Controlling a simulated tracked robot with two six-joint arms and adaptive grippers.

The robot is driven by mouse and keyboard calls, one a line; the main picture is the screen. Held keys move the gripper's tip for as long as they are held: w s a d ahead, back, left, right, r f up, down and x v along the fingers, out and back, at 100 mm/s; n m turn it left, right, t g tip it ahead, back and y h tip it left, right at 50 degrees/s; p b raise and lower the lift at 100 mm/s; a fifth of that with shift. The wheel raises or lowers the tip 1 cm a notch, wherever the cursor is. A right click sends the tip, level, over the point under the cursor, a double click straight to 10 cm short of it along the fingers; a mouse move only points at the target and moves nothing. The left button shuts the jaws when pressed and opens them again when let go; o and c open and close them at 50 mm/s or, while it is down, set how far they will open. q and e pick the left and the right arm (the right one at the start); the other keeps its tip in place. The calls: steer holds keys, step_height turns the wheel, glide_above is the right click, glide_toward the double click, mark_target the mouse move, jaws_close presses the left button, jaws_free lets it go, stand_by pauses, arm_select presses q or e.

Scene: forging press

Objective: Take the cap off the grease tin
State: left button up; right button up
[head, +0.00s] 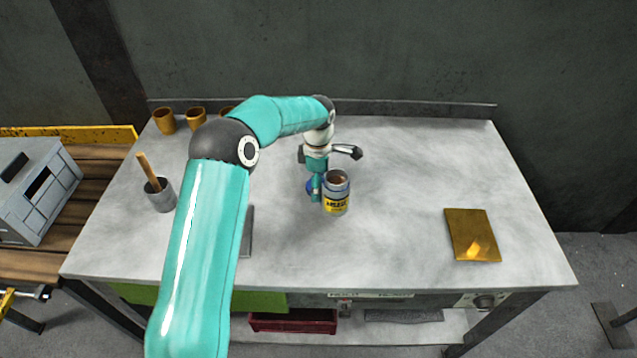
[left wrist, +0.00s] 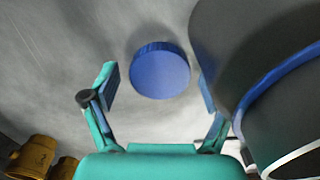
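The grease tin (head: 336,204) stands upright on the grey bench, a grey can with a yellow label. Its top is open and brown contents show inside. In the left wrist view the tin (left wrist: 240,50) fills the right side, dark and close. The round blue cap (left wrist: 160,75) is off the tin, beside it; in the head view it shows partly (head: 309,187), left of the tin. My left gripper (head: 315,194) points down at the cap. Its fingers are open on either side of the cap, with gaps showing. Whether the cap rests flat on the bench is hard to tell. My right gripper is not in view.
Several brown cups (head: 164,120) stand at the back left. A grey pot (head: 160,195) with a wooden handle stands at the left. A brass-coloured plate (head: 472,235) lies at the right. The bench between tin and plate is clear. My left arm hides part of the left side.

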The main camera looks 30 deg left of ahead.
arm_select(q)
step_height(320, 180, up, 12)
stand_by(0.8)
